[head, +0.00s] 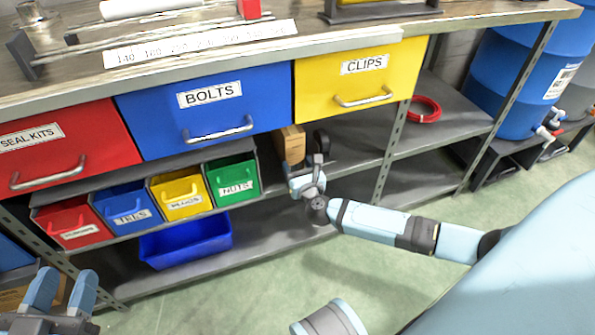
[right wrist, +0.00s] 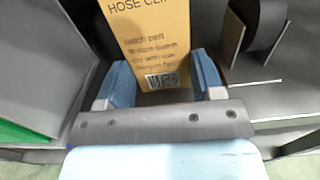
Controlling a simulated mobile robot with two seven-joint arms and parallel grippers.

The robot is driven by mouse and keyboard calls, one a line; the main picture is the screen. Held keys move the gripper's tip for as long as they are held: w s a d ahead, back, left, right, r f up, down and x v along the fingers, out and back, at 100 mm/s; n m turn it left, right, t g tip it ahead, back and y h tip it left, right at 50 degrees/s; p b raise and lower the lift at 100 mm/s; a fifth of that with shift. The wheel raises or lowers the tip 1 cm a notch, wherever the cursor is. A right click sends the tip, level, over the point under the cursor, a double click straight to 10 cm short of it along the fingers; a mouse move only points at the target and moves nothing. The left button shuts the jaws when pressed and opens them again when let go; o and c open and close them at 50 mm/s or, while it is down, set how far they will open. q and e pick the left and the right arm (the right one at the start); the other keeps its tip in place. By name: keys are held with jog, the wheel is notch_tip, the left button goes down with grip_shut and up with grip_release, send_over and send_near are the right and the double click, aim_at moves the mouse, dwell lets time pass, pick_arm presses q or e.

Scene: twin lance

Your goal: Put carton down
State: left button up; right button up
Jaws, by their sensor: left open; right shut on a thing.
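The carton (head: 291,145) is a small brown box in the shelf bay under the bench, right of the green NUTS bin. In the right wrist view its printed face (right wrist: 152,35) reads HOSE CLI and carries a square code. My right gripper (head: 307,177) reaches into the bay and is shut on the carton, one blue finger on each side in the right wrist view (right wrist: 162,85). I cannot tell whether the carton's base touches the shelf (head: 350,150). My left gripper (head: 62,290) is open and empty at the lower left, away from the shelf.
A dark round object (head: 321,142) stands close right of the carton. The green bin (head: 232,178) is close on its left. Above are the blue BOLTS drawer (head: 205,115) and yellow CLIPS drawer (head: 355,85). The shelf right of the dark object looks clear up to an upright post.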

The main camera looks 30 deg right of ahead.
jog(key=shift+r, duration=0.15)
pick_arm(q)
jog(key=shift+r, duration=0.3)
pick_arm(e)
jog(key=o, duration=1.1)
pick_arm(q)
jog(key=shift+s, duration=0.1)
pick_arm(e)
jog(key=shift+o, duration=0.2)
jog(key=shift+s, duration=0.15)
pick_arm(q)
jog(key=s+n+p, duration=0.1)
jog(key=p, duration=0.1)
jog(key=d+f+n+g+p, duration=0.1)
jog(key=shift+s+n+p, duration=0.3)
jog(key=shift+s+p, duration=0.05)
jog(key=shift+p, duration=0.05)
pick_arm(e)
jog(key=v, duration=1.2)
